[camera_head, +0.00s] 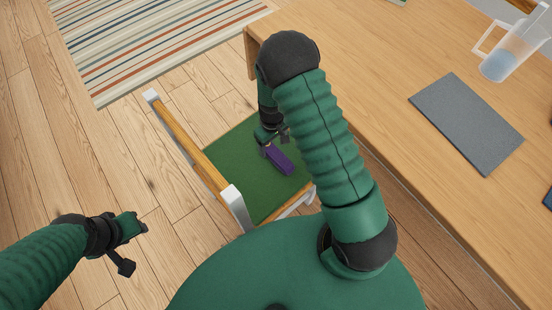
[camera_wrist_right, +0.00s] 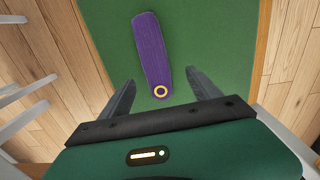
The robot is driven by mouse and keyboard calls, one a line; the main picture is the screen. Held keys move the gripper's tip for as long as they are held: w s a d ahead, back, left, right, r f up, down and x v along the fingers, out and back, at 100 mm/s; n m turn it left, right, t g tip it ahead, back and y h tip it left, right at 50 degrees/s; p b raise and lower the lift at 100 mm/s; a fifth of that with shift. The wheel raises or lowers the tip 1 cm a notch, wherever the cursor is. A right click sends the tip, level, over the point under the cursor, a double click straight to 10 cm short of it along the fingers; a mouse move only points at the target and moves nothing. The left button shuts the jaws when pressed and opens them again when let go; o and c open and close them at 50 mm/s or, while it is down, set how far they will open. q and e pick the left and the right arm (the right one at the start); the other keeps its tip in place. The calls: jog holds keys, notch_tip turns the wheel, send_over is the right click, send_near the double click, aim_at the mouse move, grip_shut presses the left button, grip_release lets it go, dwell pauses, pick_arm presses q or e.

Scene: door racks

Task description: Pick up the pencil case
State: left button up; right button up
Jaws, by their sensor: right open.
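The purple pencil case (camera_head: 279,160) lies on the green seat of a chair (camera_head: 236,152) in the head view. In the right wrist view the pencil case (camera_wrist_right: 151,52) is long and narrow, with a yellow ring near its lower end. My right gripper (camera_head: 273,138) is over the seat at the upper left end of the case. In the wrist view its two fingers (camera_wrist_right: 160,88) are apart, with the ringed end of the case between or just below them; I cannot tell whether they touch it. My left gripper (camera_head: 135,245) hangs over the floor at lower left, its jaw state unclear.
The chair has an armrest with a wooden bar (camera_head: 195,150) on the left. A wooden table (camera_head: 380,60) is at right, with a grey mat (camera_head: 467,122) and a clear pitcher (camera_head: 508,55). A striped rug (camera_head: 150,40) lies at the back left. Wooden floor is free at left.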

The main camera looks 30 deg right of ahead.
aim_at(276, 154)
notch_tip(276, 154, down, 3)
jog(key=shift+d+r, duration=0.1)
jog(key=shift+s+d+f+b, duration=0.1)
jog(key=shift+f+b, duration=0.2)
jog(key=shift+f, duration=0.05)
jog(key=f, duration=0.1)
jog(key=f+b, duration=0.1)
jog(key=f, duration=0.2)
jog(key=shift+s+d+f+b, duration=0.1)
jog(key=shift+s+d+b, duration=0.15)
jog(key=shift+s+b, duration=0.05)
jog(key=shift+f, duration=0.2)
jog(key=shift+r, duration=0.1)
jog(key=shift+c, duration=1.2)
jog(key=c, duration=1.3)
